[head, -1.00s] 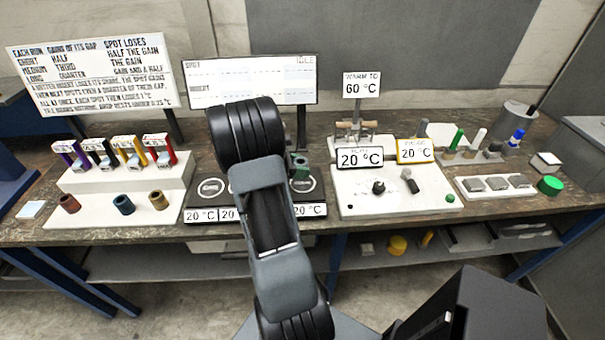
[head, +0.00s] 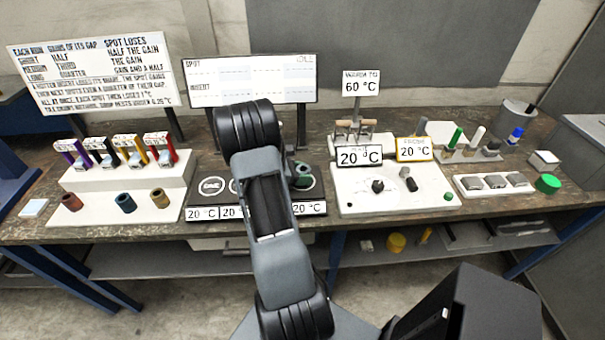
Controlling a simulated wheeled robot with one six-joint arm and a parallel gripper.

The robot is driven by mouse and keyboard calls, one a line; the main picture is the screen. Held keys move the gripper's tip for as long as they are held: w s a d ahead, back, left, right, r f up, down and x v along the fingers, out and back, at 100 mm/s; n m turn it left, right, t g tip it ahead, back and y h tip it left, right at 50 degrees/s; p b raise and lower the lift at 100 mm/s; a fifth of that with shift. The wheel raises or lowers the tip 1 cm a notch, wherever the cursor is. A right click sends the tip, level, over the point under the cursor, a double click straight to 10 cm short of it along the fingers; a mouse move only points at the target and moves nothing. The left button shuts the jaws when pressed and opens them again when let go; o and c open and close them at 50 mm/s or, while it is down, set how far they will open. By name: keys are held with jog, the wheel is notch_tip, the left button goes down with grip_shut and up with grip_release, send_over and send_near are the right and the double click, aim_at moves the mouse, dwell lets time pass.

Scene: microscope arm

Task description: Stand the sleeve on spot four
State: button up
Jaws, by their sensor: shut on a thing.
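A dark green sleeve (head: 303,176) is at the rightmost ringed spot of the black plate (head: 196,200), which I take to be spot four. My gripper (head: 298,166) is mostly hidden behind my own arm; the little that shows is at the sleeve, and it is shut on it. I cannot tell whether the sleeve's base touches the plate. Two ringed spots show at the plate's left; the one between is hidden by my arm. A 20 °C label (head: 309,208) sits in front of the right spot.
A white control panel (head: 350,205) is close on the plate's right. A display board (head: 250,82) rises behind.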

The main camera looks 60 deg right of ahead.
jog(key=o, duration=1.1)
jog(key=shift+f, duration=0.15)
